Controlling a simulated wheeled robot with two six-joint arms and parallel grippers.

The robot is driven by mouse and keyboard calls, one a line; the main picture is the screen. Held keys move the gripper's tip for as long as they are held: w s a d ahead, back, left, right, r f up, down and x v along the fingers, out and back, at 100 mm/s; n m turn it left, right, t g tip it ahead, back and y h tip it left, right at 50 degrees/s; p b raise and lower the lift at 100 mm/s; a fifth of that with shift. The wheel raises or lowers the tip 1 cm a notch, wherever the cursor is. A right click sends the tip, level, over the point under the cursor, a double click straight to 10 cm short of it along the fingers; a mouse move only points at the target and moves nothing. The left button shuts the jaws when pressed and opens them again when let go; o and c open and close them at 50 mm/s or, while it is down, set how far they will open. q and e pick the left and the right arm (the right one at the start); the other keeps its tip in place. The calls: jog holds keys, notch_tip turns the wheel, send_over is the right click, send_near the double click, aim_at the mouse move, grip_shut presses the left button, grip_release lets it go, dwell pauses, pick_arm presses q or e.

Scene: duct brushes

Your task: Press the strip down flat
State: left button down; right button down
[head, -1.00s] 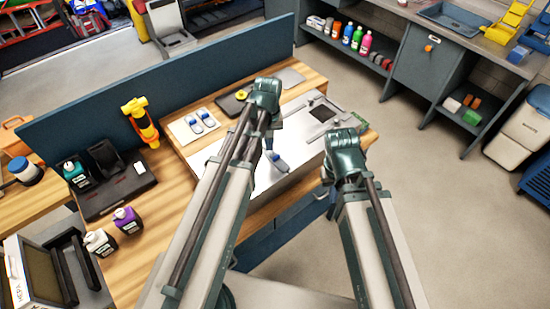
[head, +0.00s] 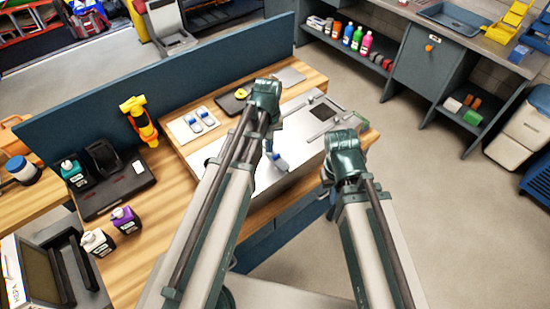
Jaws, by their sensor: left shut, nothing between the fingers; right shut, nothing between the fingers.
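A flat silver metal panel (head: 215,152) lies on the wooden bench, with a dark square opening (head: 322,111) in its right part. My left gripper (head: 269,146) points down over the panel, shut and empty, just above and left of that piece. My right gripper (head: 331,206) is shut and empty by the panel's front edge, mostly hidden behind its own wrist. I cannot make out a separate strip for certain; my arms cover part of the panel.
Two blue-and-white pieces (head: 201,120) lie on a white card at the panel's back left. A yellow-orange tool (head: 138,119) stands by the blue divider (head: 180,80). Bottles (head: 125,219) and a black case (head: 116,185) fill the left bench.

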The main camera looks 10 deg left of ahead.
pick_arm(q)
jog(key=shift+f, duration=0.2)
jog(key=shift+r, duration=0.15)
notch_tip(320, 180, up, 5)
jog(key=p, duration=0.5)
dwell(0.3)
dwell(0.4)
jog(key=s+d+f+m+b, duration=0.2)
jog(key=s+d+m, duration=0.2)
jog(key=s, duration=0.3)
jog(key=s+d+f+m+y+b, duration=0.1)
jog(key=s+d+f+m+b, duration=0.2)
jog(key=s+d, duration=0.3)
jog(key=shift+s+d+m, duration=0.25)
jog(key=shift+s+m, duration=0.35)
jog(key=shift+s, duration=0.05)
dwell(0.6)
